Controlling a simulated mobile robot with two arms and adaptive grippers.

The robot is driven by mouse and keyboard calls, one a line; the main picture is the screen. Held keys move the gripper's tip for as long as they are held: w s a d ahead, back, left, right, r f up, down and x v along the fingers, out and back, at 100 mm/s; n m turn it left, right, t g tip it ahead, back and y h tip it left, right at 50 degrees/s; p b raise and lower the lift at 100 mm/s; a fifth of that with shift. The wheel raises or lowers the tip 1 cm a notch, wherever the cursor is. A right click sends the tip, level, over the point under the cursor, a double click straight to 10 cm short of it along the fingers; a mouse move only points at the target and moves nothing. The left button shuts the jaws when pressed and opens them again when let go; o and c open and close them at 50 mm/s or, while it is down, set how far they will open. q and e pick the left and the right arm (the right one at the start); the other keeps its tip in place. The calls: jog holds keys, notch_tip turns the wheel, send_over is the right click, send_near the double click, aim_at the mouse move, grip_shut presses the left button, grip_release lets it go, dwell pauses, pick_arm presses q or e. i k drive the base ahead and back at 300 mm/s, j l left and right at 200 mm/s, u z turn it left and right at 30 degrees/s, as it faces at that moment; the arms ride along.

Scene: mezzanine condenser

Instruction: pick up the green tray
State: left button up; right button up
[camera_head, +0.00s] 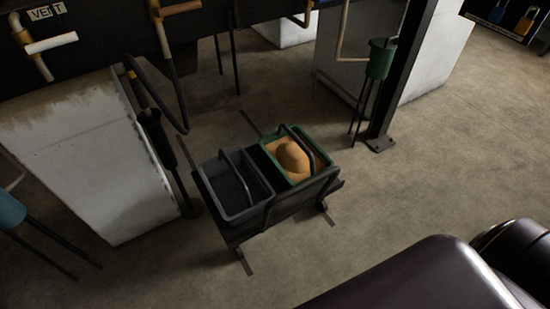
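The green tray (276,165) sits on a low dark stand (285,208) on the floor near the middle of the view. It has a dark arched handle across it and holds a rounded tan mound of something. A dark grey tray (239,213) of similar shape, with its own handle, sits beside it on the left and looks empty. Neither of my grippers is in view, and nothing is seen touching the green tray.
A white block-like unit (85,155) stands left of the stand. A dark post (401,75) and a green can on thin legs (380,60) stand behind right. Dark pipework and a "VENT" label (47,11) are at upper left. Floor right of the stand is clear.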

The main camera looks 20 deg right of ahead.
aim_at(293, 155)
jog(key=i+l+u, duration=0.2)
jog(key=l, duration=0.25)
jog(key=i+l+u, duration=0.1)
jog(key=l+u, duration=0.15)
jog(key=l, duration=0.25)
jog(key=l+u, duration=0.2)
jog(key=l, duration=0.3)
jog(key=i+l, duration=0.1)
jog(key=l, duration=0.75)
jog(key=i+l+u, duration=0.15)
jog(key=l, duration=1.6)
jog(key=i+u, duration=0.05)
